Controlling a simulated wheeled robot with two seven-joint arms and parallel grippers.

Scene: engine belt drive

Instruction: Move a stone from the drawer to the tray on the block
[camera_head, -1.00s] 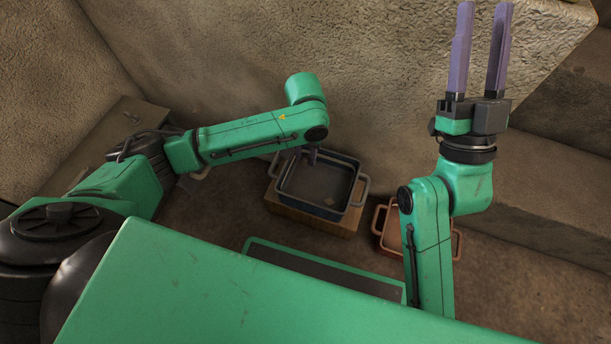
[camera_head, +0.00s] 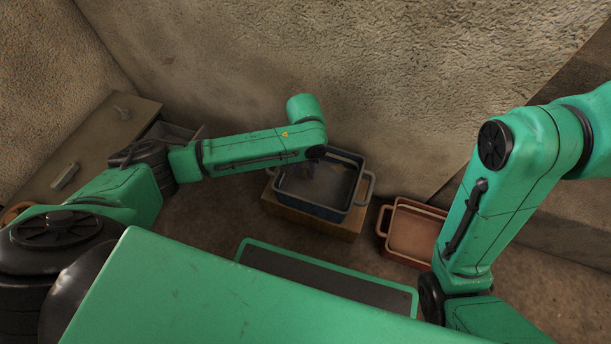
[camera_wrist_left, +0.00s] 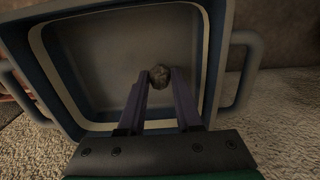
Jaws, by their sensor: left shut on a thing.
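A dark blue tray with side handles (camera_head: 345,208) sits on a wooden block (camera_head: 290,212) in the head view. My left gripper (camera_head: 296,168) reaches over the tray and is partly hidden by its own arm. In the left wrist view, the purple fingers (camera_wrist_left: 160,88) are shut on a small grey stone (camera_wrist_left: 159,75) at their tips. The stone is over the tray interior; the tray (camera_wrist_left: 222,100) fills much of that view. I cannot tell whether the stone touches the tray floor. An open drawer (camera_head: 188,133) shows partly behind my left arm. My right gripper is out of view.
A reddish tray with handles (camera_head: 412,232) stands on the floor right of the block. A long wooden surface (camera_head: 95,140) at the left holds small items. A rough stone wall (camera_head: 330,70) rises close behind the tray.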

